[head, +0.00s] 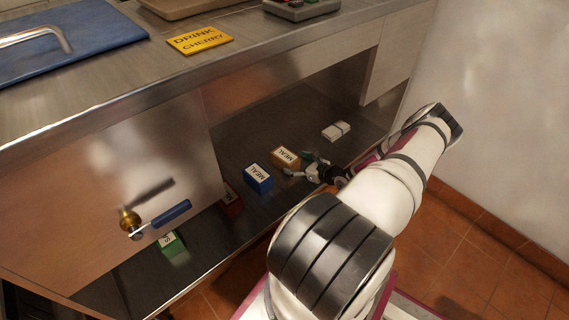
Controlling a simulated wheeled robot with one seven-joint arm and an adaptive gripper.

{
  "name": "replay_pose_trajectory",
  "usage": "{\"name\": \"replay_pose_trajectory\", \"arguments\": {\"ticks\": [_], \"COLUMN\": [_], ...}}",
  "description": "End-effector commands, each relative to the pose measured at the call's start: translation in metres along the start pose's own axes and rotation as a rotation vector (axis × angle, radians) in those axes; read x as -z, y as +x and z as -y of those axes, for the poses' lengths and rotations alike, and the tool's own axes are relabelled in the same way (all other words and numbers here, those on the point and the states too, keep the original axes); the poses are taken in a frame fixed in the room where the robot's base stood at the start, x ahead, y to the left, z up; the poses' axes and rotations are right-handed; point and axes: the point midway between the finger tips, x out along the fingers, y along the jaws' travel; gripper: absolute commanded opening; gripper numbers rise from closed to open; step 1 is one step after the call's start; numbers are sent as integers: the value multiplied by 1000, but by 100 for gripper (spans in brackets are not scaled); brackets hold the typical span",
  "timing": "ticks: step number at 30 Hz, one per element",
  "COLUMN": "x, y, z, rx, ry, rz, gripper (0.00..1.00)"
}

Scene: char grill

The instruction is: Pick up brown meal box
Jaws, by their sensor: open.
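The brown meal box (286,157) sits on the dark lower shelf under the steel counter, with a white label reading MEAL on top. My gripper (298,166) is open and right at the box, reaching in from the right. Its fingers overlap the box's right and front side in the head view. I cannot tell whether they touch it or stand around it. Part of the box's near right side is hidden by the fingers.
A blue meal box (259,177) stands just left of the brown one. A red box (231,199) and a green box (171,243) are further left, and a white box (336,131) is behind right. The counter (130,92) overhangs the shelf (262,128). A pipe valve with a blue handle (172,213) is at left.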

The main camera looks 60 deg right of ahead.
Motion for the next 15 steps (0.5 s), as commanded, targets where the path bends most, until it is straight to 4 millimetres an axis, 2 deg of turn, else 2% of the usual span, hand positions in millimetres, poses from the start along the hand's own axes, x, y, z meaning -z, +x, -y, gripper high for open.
{"name": "replay_pose_trajectory", "arguments": {"ticks": [3, 11, 15], "x": [1, 0, 0], "y": [13, 26, 42], "z": [0, -1, -2], "rx": [-1, -1, -1], "ry": [-1, 0, 1], "rz": [0, 1, 1], "gripper": [80, 80, 80]}}
